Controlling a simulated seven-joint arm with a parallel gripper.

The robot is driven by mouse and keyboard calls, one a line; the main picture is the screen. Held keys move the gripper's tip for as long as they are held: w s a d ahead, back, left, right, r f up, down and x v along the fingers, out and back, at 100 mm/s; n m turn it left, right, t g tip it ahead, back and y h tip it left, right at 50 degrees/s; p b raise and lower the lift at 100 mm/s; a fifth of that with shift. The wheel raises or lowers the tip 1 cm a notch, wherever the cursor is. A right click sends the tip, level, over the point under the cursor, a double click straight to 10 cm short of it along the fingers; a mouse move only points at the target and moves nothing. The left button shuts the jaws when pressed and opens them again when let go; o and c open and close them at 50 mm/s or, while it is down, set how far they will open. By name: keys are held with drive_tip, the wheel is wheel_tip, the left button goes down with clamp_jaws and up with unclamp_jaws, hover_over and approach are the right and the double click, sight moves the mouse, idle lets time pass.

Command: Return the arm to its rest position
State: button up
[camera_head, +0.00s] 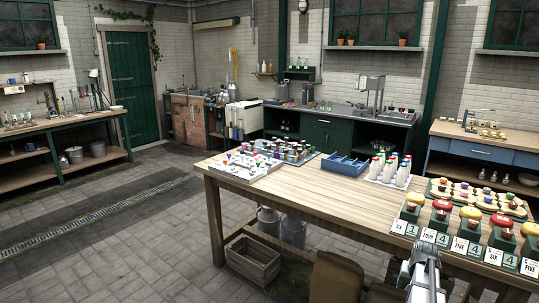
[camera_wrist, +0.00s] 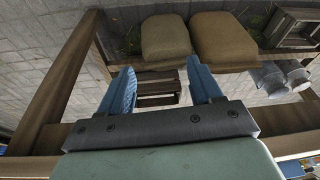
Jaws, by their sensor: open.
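My gripper shows in the wrist view (camera_wrist: 164,78) with its two blue fingers spread apart and nothing between them. In the head view a grey part of my arm rises at the bottom right, in front of the near edge of the wooden table (camera_head: 335,200); the fingertips cannot be made out there. In the wrist view the gripper points past the table's edge, with two brown sacks (camera_wrist: 166,38) and a slatted wooden crate beyond the fingers.
On the table stand a white tray (camera_head: 232,174), a blue divided box (camera_head: 345,168), white bottles (camera_head: 389,172) and several green numbered blocks with coloured tops (camera_head: 468,232) close to my arm. A wooden crate (camera_head: 253,262) and metal cans (camera_head: 293,231) sit below. The floor at left is clear.

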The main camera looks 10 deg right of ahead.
drive_tip(key=s+a+f+n+g+y, duration=0.1)
drive_tip(key=s+a+f, duration=0.3)
drive_tip(key=a+f, duration=0.35)
drive_tip(key=s+a+f+n+g, duration=0.1)
drive_tip(key=s+a+f, duration=0.4)
drive_tip(key=a+f, duration=0.25)
drive_tip(key=s+a+f+g+y, duration=0.1)
drive_tip(key=s+a+f+g, duration=0.1)
drive_tip(key=s+a+f, duration=0.35)
drive_tip(key=s+a+f+n+g, duration=0.2)
drive_tip(key=s+a+f, duration=0.5)
drive_tip(key=s+a, duration=0.4)
drive_tip(key=s+a+f+n+g, duration=0.3)
drive_tip(key=s+a+f, duration=0.4)
drive_tip(key=s+a, duration=0.4)
drive_tip(key=shift+s, duration=0.6)
